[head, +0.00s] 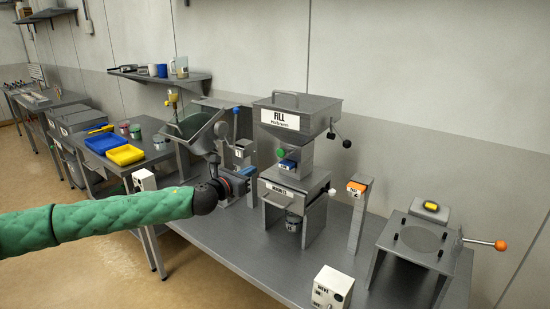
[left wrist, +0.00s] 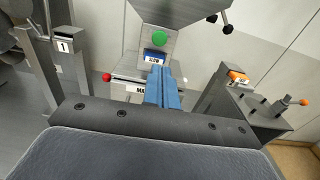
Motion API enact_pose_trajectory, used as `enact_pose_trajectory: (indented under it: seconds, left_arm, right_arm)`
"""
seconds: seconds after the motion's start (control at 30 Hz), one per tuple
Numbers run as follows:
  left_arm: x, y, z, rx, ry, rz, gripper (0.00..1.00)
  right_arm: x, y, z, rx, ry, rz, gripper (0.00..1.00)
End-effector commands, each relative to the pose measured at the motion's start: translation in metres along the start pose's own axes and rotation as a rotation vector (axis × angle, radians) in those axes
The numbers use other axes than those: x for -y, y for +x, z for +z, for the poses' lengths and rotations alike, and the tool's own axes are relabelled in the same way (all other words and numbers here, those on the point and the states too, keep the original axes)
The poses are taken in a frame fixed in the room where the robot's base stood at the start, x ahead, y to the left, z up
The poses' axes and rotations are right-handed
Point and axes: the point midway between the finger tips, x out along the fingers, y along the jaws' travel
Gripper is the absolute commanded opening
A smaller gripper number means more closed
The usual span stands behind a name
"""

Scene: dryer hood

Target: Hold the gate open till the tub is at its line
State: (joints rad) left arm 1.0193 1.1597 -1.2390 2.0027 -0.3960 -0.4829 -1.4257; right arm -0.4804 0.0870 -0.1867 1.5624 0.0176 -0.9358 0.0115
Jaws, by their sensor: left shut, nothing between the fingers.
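The grey hopper labelled FILL (head: 293,112) stands on the bench with a lid on top and a black-knobbed lever (head: 346,143) at its right. A green knob (head: 280,153) and a small blue display (head: 288,165) sit on its neck; both also show in the left wrist view, the knob (left wrist: 159,38) above the display (left wrist: 154,56). I cannot tell whether the gate is open. A small grey tub (head: 293,223) stands under the hopper's stand; its fill level is hidden. My left gripper (head: 246,173) is shut and empty, its blue fingers (left wrist: 163,85) pointing towards the stand. My right gripper is not in view.
A post with an orange top (head: 357,188) stands right of the hopper, post 1 (left wrist: 64,44) left. Further right is a grey station (head: 420,238) with an orange-knobbed lever (head: 500,245). A white box (head: 331,288) sits at the front. Blue (head: 104,143) and yellow (head: 125,155) trays lie left.

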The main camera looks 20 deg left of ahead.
Motion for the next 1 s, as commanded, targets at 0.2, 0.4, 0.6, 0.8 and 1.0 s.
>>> enact_pose_trajectory:
  seconds: [0.2, 0.4, 0.6, 0.8, 1.0]
  left_arm:
    - [0.000, 0.006, 0.001, 0.000, -0.002, 0.000, 0.00]
    - [0.001, 0.031, 0.004, 0.001, -0.002, 0.000, 0.00]
    - [0.001, 0.063, 0.003, 0.000, -0.003, -0.001, 0.00]
    - [0.000, 0.094, 0.004, 0.000, -0.002, 0.001, 0.00]
    - [0.000, 0.118, 0.003, 0.000, -0.002, 0.000, 0.00]
  right_arm:
    - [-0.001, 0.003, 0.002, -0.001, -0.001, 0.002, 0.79]
    - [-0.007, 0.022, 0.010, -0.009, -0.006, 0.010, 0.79]
    - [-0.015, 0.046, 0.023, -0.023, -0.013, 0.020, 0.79]
    - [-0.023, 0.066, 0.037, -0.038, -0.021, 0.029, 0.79]
    - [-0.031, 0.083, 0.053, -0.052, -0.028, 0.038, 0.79]
